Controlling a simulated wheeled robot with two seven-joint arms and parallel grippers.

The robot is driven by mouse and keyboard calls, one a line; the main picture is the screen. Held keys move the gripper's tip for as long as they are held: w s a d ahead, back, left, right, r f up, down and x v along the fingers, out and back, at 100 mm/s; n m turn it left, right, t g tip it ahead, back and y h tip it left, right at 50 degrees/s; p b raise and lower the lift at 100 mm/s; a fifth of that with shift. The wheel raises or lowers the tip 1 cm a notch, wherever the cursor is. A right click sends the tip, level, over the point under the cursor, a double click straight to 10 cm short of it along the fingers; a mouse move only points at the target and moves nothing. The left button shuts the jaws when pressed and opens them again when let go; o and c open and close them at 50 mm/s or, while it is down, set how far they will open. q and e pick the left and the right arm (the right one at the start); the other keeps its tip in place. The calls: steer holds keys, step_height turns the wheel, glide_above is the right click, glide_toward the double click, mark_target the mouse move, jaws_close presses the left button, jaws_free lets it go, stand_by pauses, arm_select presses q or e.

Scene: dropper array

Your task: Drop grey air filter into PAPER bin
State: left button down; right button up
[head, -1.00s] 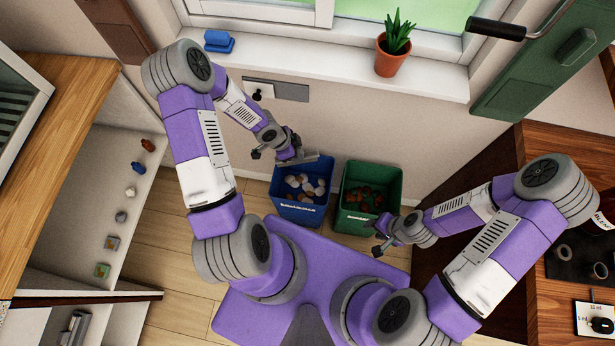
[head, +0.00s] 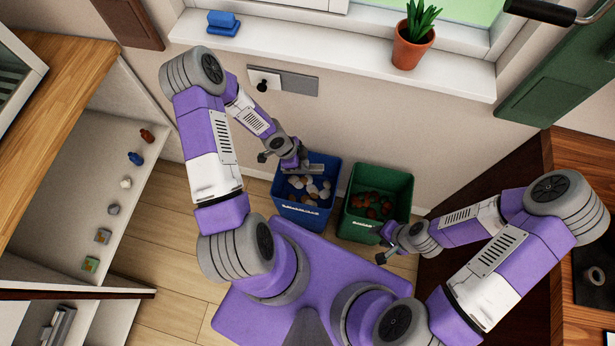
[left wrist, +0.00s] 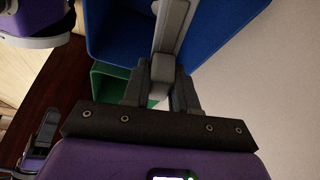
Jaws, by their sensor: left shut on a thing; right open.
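My left gripper (head: 290,160) is shut on the grey air filter (head: 306,170), a flat thin grey piece seen nearly edge-on. It is held above the back left part of the blue bin (head: 300,215). In the left wrist view the filter (left wrist: 174,28) stands out from between the fingers (left wrist: 160,88), with the blue bin (left wrist: 218,22) behind it. The blue bin holds pale crumpled pieces; its white front label is too small to read. My right gripper (head: 383,250) is open and empty, in front of the green bin.
The green bin (head: 362,225) stands right of the blue one and holds orange and brown pieces. The wall and sill (head: 330,50) are close behind both bins. A shelf (head: 75,190) with several small items is at left. A wooden counter (head: 590,250) is at right.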

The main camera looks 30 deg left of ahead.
arm_select(q)
steer(key=c, duration=0.8)
jaws_free()
steer(key=p+v, duration=0.5)
steer(key=v, duration=0.2)
steer(key=shift+a+r, duration=0.1)
steer(key=shift+r, duration=0.2)
